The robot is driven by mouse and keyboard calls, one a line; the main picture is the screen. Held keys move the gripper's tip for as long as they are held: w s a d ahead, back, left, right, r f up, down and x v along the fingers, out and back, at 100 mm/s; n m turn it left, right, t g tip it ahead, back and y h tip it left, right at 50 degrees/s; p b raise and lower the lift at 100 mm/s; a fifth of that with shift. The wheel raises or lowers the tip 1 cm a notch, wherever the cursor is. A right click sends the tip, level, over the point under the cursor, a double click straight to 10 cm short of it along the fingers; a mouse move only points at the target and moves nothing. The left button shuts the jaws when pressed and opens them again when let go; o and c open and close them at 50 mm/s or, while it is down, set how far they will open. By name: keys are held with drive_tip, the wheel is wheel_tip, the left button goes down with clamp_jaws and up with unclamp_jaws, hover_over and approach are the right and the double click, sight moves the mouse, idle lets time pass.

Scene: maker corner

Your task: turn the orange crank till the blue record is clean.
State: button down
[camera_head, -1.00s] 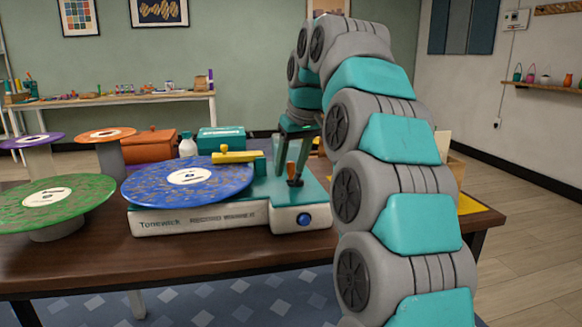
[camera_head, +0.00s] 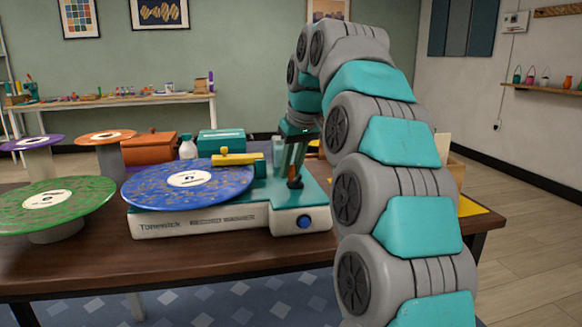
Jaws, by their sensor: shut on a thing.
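The blue record (camera_head: 150,185) lies flat on the white and teal record washer (camera_head: 230,220), with brownish specks over much of its surface. A yellow bar (camera_head: 236,158) reaches over the record's back edge. The orange crank (camera_head: 293,170) stands on the right part of the washer, partly hidden by my fingers. My gripper (camera_head: 292,178) points down there and is shut on the crank's handle. The crank's lower parts are hard to make out.
A green record (camera_head: 85,200) on a stand is at the left, with purple (camera_head: 30,142) and orange (camera_head: 105,136) ones behind. An orange box (camera_head: 148,148), a white bottle (camera_head: 188,149) and a teal box (camera_head: 220,141) stand behind the washer. The table's front strip is clear.

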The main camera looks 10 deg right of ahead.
drive_tip(key=shift+a+m, duration=0.1)
drive_tip(key=shift+m, duration=0.2)
drive_tip(key=shift+w+a+m+h+p, duration=0.15)
drive_tip(key=shift+m+h, duration=0.15)
drive_tip(key=shift+m, duration=0.3)
drive_tip(key=shift+w+a+m+h+p, duration=0.15)
drive_tip(key=shift+m+h, duration=0.15)
drive_tip(key=shift+m, duration=0.3)
drive_tip(key=shift+w+a+m+h+p, duration=0.2)
drive_tip(key=shift+m+h, duration=0.1)
drive_tip(key=shift+m, duration=0.5)
drive_tip(key=shift+w+a+m+h+p, duration=0.1)
drive_tip(key=shift+w+a+m+h, duration=0.15)
drive_tip(key=shift+m, duration=0.55)
drive_tip(key=c, duration=0.7)
unclamp_jaws()
drive_tip(key=shift+c, duration=0.2)
drive_tip(key=shift+r, duration=0.1)
